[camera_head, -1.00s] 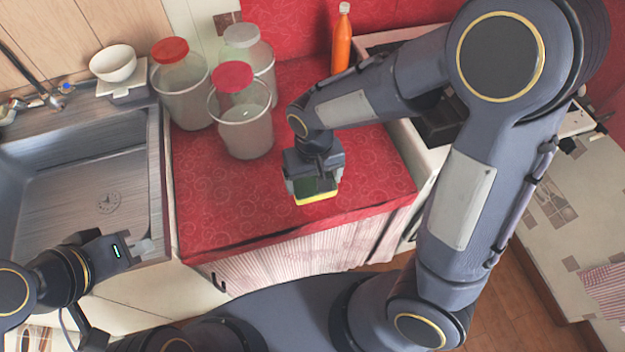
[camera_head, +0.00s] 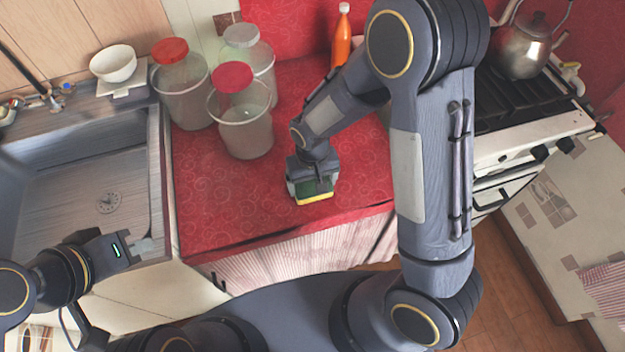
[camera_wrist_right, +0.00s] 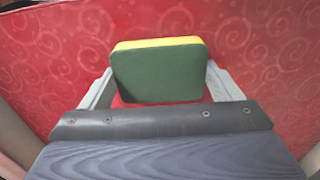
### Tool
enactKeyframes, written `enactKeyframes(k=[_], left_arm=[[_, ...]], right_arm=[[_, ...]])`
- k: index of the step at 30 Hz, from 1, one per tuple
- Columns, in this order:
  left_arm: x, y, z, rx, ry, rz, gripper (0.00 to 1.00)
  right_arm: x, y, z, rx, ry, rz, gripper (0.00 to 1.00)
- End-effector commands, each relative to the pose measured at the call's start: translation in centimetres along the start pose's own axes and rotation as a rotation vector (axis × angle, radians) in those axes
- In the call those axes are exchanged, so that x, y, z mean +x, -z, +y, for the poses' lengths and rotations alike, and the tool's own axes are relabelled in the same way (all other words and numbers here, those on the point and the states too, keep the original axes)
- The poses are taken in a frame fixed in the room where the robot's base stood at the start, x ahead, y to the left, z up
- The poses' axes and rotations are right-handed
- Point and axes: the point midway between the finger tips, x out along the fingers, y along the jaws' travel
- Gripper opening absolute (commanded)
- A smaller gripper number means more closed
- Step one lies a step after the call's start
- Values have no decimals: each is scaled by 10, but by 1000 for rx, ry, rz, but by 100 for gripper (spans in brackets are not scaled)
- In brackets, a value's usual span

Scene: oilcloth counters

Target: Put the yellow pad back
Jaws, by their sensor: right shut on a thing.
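The yellow pad (camera_head: 314,198) is a sponge with a dark green face and a yellow layer. My right gripper (camera_head: 312,188) is shut on it over the red counter, near the front edge. In the right wrist view the pad (camera_wrist_right: 158,72) sits between the two light fingers, green face toward the camera, yellow along its top edge. I cannot tell whether it touches the counter. My left gripper (camera_head: 145,246) is at the lower left, by the front edge of the sink; its finger opening is too small to make out.
The red counter (camera_head: 240,195) has free room left of my right gripper. Several lidded jars (camera_head: 245,130) stand at its back left, an orange bottle (camera_head: 342,40) at the back. The sink (camera_head: 75,190) is left, with a white bowl (camera_head: 113,64) behind; a stove with a kettle (camera_head: 525,50) is right.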

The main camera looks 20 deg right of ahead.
Motion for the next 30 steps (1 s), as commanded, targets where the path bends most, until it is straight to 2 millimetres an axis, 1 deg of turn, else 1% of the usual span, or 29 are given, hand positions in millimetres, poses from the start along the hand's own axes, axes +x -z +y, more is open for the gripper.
enactKeyframes(k=[1,2,3,5,11,14,16,20,27,30], left_arm=[[3,-2,-1,0,0,0,0],[2,-1,-1,0,0,0,0],[2,-1,-1,0,0,0,0],[2,-1,-1,0,0,0,0],[1,-1,0,0,0,0,0],[-3,2,2,0,0,0,0],[-1,1,1,0,0,0,0],[-1,0,0,0,0,0,0],[0,0,0,0,0,0,0],[0,0,0,0,0,0,0]], right_arm=[[4,0,0,0,0,0,60],[2,0,0,0,0,0,87],[2,0,0,0,0,0,92],[2,0,0,0,0,0,100],[1,0,0,0,0,0,100],[-4,0,0,0,0,0,100],[-10,1,0,0,1,3,100],[-34,1,-1,0,3,6,100],[-87,1,-1,0,3,7,100],[-103,0,0,-1,2,5,100]])
